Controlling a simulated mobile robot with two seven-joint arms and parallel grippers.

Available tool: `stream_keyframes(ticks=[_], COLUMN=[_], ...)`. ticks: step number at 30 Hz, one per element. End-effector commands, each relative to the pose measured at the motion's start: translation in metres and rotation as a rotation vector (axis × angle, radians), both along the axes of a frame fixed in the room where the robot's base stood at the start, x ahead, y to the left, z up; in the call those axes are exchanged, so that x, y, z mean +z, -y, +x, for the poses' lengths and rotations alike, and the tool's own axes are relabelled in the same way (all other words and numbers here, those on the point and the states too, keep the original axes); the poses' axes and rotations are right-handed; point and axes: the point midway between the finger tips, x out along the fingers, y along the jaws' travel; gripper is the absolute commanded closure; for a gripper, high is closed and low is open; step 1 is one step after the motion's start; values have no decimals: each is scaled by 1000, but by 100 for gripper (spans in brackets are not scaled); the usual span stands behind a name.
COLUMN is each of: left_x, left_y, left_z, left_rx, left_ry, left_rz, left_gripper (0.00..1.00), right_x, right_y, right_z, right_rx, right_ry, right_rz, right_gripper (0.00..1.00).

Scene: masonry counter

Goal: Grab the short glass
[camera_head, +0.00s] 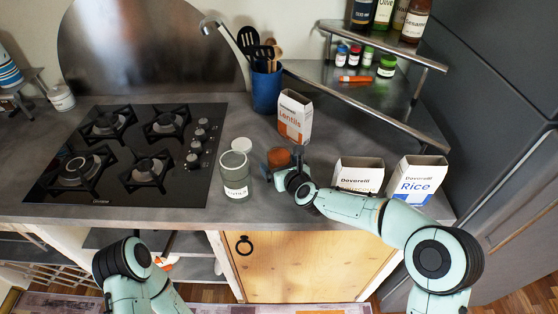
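A short glass jar with brown-orange contents (278,158) stands on the counter, partly hidden by my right gripper (289,165). The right gripper is right at its near right side. Its fingers are small and dark here, so I cannot tell whether they touch or hold the jar. A taller clear glass jar (235,177) with a white label stands to the left. Another jar with a pale lid (242,146) is just behind it, mostly hidden. Part of my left arm shows at the bottom left; its gripper does not show.
A Lentils box (294,117) stands behind the short jar. A Doverelli box (358,174) and a Rice box (414,181) stand to the right. A blue utensil holder (267,91) is at the back; the gas hob (135,150) fills the left. A metal corner shelf (370,97) holds bottles.

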Motion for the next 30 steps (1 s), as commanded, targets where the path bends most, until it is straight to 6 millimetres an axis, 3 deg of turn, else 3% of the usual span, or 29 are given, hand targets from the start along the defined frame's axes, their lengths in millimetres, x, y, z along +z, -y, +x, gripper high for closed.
stream_keyframes(ticks=[10,15,17,30], left_x=[3,3,3,3], left_y=[0,0,0,0], left_z=[1,1,1,1], left_rx=[0,0,0,0], left_ry=[1,1,1,1], left_rz=[0,0,0,0], left_gripper=[57,57,57,57], right_x=[-5,-5,-5,0], right_y=[-3,-3,-3,-3], right_z=[8,8,8,8], right_rx=[0,0,0,0], right_ry=[-1,-1,-1,3], right_rz=[0,0,0,0], right_gripper=[2,57,75,75])
